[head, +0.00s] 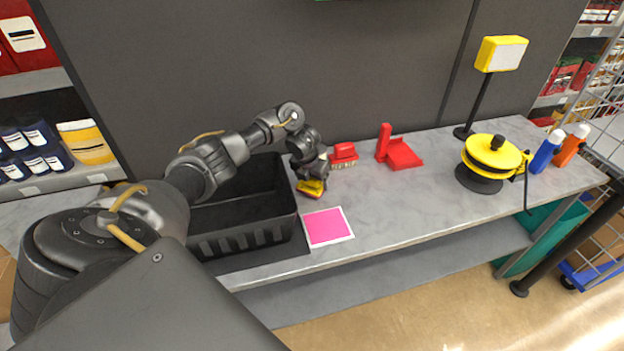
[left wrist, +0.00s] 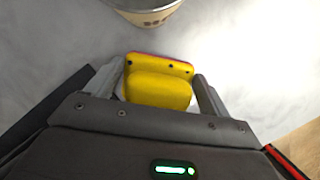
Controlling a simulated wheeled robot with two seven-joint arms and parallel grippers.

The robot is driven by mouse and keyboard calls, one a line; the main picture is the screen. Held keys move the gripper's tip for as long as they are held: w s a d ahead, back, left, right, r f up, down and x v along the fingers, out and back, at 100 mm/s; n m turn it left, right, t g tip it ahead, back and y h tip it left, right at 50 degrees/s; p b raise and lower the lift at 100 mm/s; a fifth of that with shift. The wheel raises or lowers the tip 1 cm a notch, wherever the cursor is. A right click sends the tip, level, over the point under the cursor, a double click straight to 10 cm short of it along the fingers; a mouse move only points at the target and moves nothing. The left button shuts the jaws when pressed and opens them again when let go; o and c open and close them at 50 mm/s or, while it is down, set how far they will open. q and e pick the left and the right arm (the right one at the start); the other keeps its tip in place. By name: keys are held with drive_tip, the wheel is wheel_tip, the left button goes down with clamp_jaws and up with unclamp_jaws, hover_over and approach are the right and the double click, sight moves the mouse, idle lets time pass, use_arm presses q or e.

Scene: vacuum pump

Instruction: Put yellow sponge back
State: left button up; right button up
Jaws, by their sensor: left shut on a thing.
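The yellow sponge (head: 311,188) is between the fingers of my left gripper (head: 312,179), just above the grey worktop, right of the black crate. In the left wrist view the yellow sponge (left wrist: 158,88) sits between both fingers of the left gripper (left wrist: 162,92). A thin red edge and small dark spots show along its far side. Its underside is hidden, and I cannot tell whether it touches the worktop. A pink square with a white border (head: 328,227) lies flat on the worktop in front of the gripper. My right gripper is not in view.
The black crate (head: 245,238) stands left of the gripper. A red brush-like item (head: 343,153) and a red stand (head: 400,153) are behind and to the right. A yellow reel (head: 493,155) and two bottles (head: 547,150) stand farther right. The worktop's middle (head: 410,205) is clear.

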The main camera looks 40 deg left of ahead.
sight(307, 189)
use_arm(q)
drive_tip(key=o, duration=1)
drive_tip(key=shift+f, duration=0.1)
drive_tip(key=shift+c, duration=0.2)
drive_tip(key=shift+r+p, duration=0.35)
drive_tip(key=shift+r, duration=0.05)
drive_tip(key=p+v, duration=0.4)
drive_tip(key=v, duration=0.7)
drive_tip(key=shift+r, duration=0.3)
